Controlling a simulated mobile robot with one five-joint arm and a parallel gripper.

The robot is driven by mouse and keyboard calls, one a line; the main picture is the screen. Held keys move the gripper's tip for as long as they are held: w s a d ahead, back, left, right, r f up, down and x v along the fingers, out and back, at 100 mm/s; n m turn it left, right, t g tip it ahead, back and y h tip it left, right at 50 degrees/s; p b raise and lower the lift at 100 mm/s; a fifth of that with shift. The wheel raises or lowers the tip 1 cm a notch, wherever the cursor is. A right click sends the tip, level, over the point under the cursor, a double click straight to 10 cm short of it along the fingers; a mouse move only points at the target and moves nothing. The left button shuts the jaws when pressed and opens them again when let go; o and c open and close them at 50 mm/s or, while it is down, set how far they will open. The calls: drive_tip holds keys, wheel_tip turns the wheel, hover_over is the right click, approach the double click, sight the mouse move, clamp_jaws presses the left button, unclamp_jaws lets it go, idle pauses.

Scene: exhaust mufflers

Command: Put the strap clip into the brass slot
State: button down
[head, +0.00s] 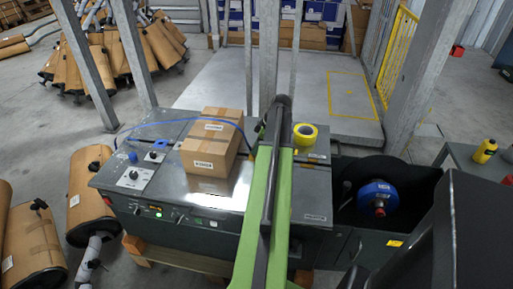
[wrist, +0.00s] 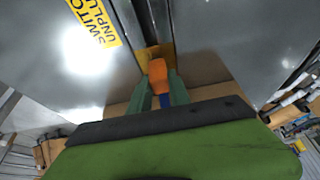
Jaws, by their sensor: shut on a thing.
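An orange strap clip (wrist: 158,73) shows in the wrist view between the two green fingers of my gripper (wrist: 160,85), which is shut on it. A bit of blue (wrist: 165,100) shows behind the clip, between the fingers. The brass slot (wrist: 147,54) is a brass-coloured piece just beyond the clip's far end, at the end of a dark groove. The clip overlaps it in the picture; I cannot tell whether they touch. In the head view my green arm hides the gripper, clip and slot.
A strapping machine (head: 222,213) carries cardboard boxes (head: 208,160) and a yellow tape roll (head: 305,134). A blue strap (head: 185,122) arches over its left part. A blue reel (head: 377,193) sits in the bin at right. Wrapped mufflers (head: 88,195) lie on the left floor.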

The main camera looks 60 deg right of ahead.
drive_tip(key=shift+f, duration=0.25)
drive_tip(key=c, duration=1.1)
unclamp_jaws()
drive_tip(key=shift+c, duration=0.2)
drive_tip(key=p+v, duration=1.5)
drive_tip(key=v, duration=0.2)
drive_tip(key=shift+r+p, duration=0.25)
drive_tip(key=shift+p, duration=0.15)
